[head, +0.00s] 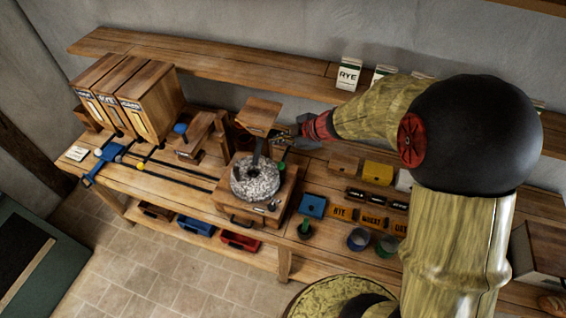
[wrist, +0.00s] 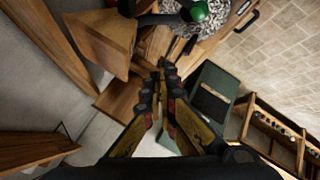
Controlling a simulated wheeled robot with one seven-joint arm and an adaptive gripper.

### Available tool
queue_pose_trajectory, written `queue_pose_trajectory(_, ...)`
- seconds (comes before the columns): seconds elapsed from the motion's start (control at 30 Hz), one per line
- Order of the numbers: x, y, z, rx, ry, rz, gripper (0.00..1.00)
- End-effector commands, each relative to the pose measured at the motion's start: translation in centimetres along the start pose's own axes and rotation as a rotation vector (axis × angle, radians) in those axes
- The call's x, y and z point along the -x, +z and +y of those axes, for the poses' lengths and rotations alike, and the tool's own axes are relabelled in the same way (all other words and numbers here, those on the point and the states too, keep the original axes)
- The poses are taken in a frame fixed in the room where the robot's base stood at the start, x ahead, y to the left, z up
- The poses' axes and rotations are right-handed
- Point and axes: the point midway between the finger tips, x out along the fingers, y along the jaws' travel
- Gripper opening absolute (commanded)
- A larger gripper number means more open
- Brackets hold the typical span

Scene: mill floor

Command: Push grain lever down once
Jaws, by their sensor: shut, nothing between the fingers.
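A stone mill (head: 255,177) with a speckled round stone stands on a wooden box on the bench, under a wooden hopper (head: 260,114). A lever with a green knob (head: 282,166) is at the mill's right; the knob also shows at the top of the wrist view (wrist: 199,11). I see no label saying which lever is the grain lever. My gripper (head: 276,139) is shut and empty, beside the hopper and above and behind the green knob. In the wrist view its fingertips (wrist: 168,68) are together, apart from the knob.
Three wooden bins (head: 125,95) stand at the back left. A blue-ended tool (head: 98,163) and dark rods lie left of the mill. RYE packets (head: 347,74) stand on the wall shelf (head: 220,70). Small blocks, labelled boxes (head: 372,219) and cups (head: 358,239) crowd the bench at right.

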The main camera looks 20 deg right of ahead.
Motion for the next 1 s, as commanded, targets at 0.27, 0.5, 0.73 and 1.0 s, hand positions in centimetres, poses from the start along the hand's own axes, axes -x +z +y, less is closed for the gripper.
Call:
queue_pose_trajectory(0.27,0.0,0.1,0.1,-0.005,0.002,-0.003,0.0)
queue_pose_trajectory(0.5,-0.4,0.3,-0.2,-0.005,0.003,-0.003,0.0)
queue_pose_trajectory(0.73,-1.6,1.3,-1.1,-0.005,0.004,-0.004,0.0)
queue_pose_trajectory(1.0,-3.4,2.6,-2.4,-0.004,0.005,-0.005,0.0)
